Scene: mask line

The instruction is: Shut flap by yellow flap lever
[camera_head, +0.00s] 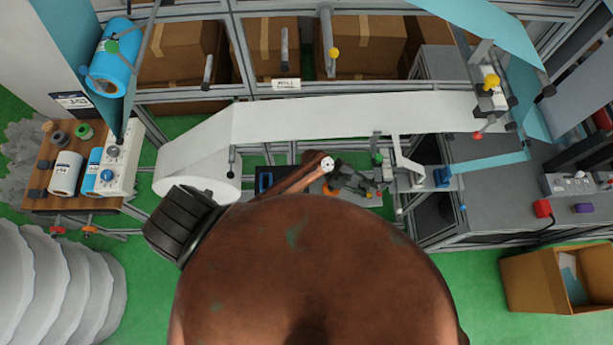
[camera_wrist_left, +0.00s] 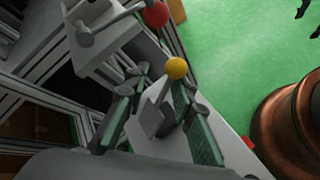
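In the left wrist view, a yellow ball knob (camera_wrist_left: 176,68) shows just beyond and between the two green-padded fingers of my left gripper (camera_wrist_left: 155,122). The fingers stand apart, with a light grey plate (camera_wrist_left: 150,114) showing between them. I cannot tell whether either finger touches the plate or knob. In the head view my left gripper (camera_head: 360,180) is low at the machine's middle, below the white web (camera_head: 350,112). An orange-yellow knob (camera_head: 328,190) shows beside it, partly hidden. The flap cannot be made out clearly. My right gripper is out of view.
A red ball knob (camera_wrist_left: 155,13) on a grey bracket is close above the yellow one. Other yellow knobs (camera_head: 333,53) (camera_head: 490,82) sit at the back and right. A white roll (camera_head: 197,178) is left of my arm. An open carton (camera_head: 560,278) stands at right.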

